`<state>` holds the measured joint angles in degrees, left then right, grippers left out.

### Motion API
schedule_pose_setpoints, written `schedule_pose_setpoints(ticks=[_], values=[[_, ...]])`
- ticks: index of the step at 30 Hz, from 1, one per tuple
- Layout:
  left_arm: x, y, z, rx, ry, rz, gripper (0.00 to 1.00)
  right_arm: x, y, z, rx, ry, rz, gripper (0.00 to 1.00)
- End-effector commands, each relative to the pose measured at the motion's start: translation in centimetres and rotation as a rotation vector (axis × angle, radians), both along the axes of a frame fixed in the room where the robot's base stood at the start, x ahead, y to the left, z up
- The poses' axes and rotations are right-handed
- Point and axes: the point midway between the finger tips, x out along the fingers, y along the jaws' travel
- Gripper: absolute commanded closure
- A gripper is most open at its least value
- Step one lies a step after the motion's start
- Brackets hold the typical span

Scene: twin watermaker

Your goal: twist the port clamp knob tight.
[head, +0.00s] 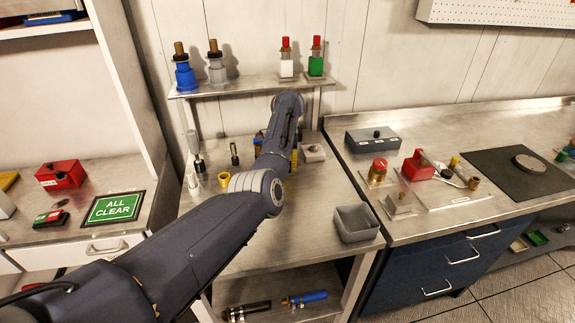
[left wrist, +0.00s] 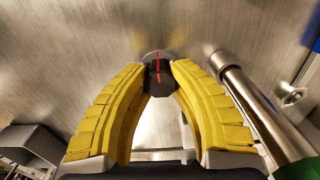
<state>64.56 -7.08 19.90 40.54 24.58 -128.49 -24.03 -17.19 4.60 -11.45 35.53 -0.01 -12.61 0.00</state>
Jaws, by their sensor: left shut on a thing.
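In the left wrist view, the port clamp knob (left wrist: 158,84) is small and dark with a red line on it. It sits between the two yellow fingertips of my left gripper (left wrist: 158,72), which are shut on it. A round metal part shows just behind the knob. In the head view, my left forearm hides the knob and most of the gripper; only bits of yellow finger show beside the arm, above the middle bench. My right gripper is in neither view.
A metal tube (left wrist: 245,90) with a green end runs close to the right finger in the left wrist view. In the head view, a grey open bin (head: 357,224) stands at the bench's front right. A shelf (head: 245,87) with several bottles stands behind the arm.

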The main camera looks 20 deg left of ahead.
Motion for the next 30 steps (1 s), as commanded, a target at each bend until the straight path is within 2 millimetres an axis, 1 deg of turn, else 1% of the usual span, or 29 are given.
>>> schedule_pose_setpoints(ticks=[3, 4, 9, 12, 19, 22, 26, 30], values=[[0.1, 0.0, 0.1, 0.000, -0.002, -0.001, 1.00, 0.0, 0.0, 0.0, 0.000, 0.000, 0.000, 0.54], [0.1, 0.0, 0.1, 0.000, -0.002, 0.000, 0.75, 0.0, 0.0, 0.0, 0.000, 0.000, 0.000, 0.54], [0.0, 0.0, 0.1, 0.000, -0.001, 0.000, 0.55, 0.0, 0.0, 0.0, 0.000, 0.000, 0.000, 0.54], [0.0, 0.0, 0.1, 0.000, -0.001, 0.000, 0.46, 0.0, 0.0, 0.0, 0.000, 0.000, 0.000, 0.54], [0.0, 0.0, 0.1, 0.000, -0.001, 0.001, 0.46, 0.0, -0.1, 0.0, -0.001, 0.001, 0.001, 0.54], [0.1, 0.0, 0.6, 0.000, -0.002, 0.000, 0.46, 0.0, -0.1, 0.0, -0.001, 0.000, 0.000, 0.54], [0.1, -0.1, 2.1, -0.002, -0.003, 0.000, 0.46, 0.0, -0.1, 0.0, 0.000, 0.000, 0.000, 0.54], [0.1, -0.1, 4.6, -0.001, -0.005, 0.000, 0.46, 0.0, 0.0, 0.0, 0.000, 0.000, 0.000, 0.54]])
